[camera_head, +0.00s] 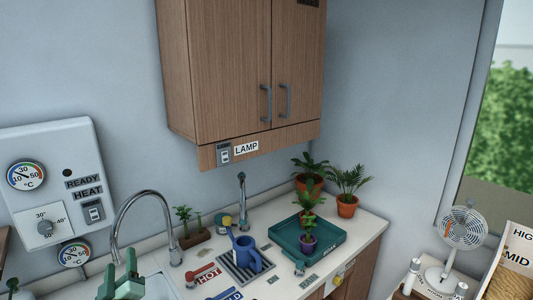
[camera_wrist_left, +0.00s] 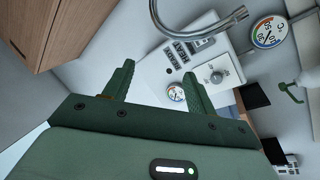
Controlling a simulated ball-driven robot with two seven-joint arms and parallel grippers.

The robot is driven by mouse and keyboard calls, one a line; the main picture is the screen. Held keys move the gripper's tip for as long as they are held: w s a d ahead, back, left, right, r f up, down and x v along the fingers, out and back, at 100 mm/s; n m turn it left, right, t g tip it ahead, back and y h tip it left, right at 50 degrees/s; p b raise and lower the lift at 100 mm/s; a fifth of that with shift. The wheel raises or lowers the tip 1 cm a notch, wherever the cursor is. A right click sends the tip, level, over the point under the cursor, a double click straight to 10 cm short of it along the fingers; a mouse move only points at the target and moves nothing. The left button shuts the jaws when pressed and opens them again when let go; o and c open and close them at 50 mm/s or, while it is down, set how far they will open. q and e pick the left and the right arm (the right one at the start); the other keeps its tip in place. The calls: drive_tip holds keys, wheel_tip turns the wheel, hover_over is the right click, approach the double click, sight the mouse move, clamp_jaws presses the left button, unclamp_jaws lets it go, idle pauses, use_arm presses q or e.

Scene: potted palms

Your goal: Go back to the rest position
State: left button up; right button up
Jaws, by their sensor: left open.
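My left gripper (camera_head: 120,270) is green and shows at the bottom left of the head view, low in front of the sink and the curved tap. Its two fingers stand apart with nothing between them. In the left wrist view the open fingers (camera_wrist_left: 158,70) point toward the wall panel, which lies beyond them. My right gripper is in neither view.
A curved tap (camera_head: 147,196) rises close to my left gripper. A blue watering can (camera_head: 247,252) stands on a slatted grate. A teal tray (camera_head: 327,244) and potted palms (camera_head: 348,182) fill the counter's right. A wooden cabinet (camera_head: 228,70) hangs above; a fan (camera_head: 463,229) stands right.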

use_arm(q)
drive_tip(key=s+d+f+m+g+h, duration=0.5)
drive_tip(key=s+d+f+m+h, duration=0.3)
drive_tip(key=s+m, duration=0.45)
drive_tip(key=s+a+f+m+g+y, duration=0.15)
drive_tip(key=s+m+g+y, duration=0.4)
drive_tip(key=s, duration=1.05)
drive_tip(key=s+d+f+g+h+b, duration=0.1)
drive_tip(key=f+b, duration=0.2)
drive_tip(key=f, duration=0.8)
drive_tip(key=s+d+f+m+g+h+b, duration=0.1)
drive_tip(key=f+g+h+b, duration=0.1)
drive_tip(key=f, duration=0.9)
drive_tip(key=s+d+f+g+h+b, duration=0.1)
drive_tip(key=s+f+b, duration=0.15)
drive_tip(key=f, duration=0.85)
drive_tip(key=s+f+n+g+h+b, duration=0.1)
drive_tip(key=s+f+b, duration=0.2)
drive_tip(key=s+f, duration=0.7)
drive_tip(key=s+f+n+g+h+b, duration=0.1)
drive_tip(key=s+f+b, duration=0.3)
drive_tip(key=s+f, duration=0.6)
wheel_tip(320, 180, down, 4)
drive_tip(key=shift+d+f+n+g+b, duration=0.1)
drive_tip(key=shift+d+n+g+b, duration=0.15)
drive_tip(key=shift+n+g, duration=0.4)
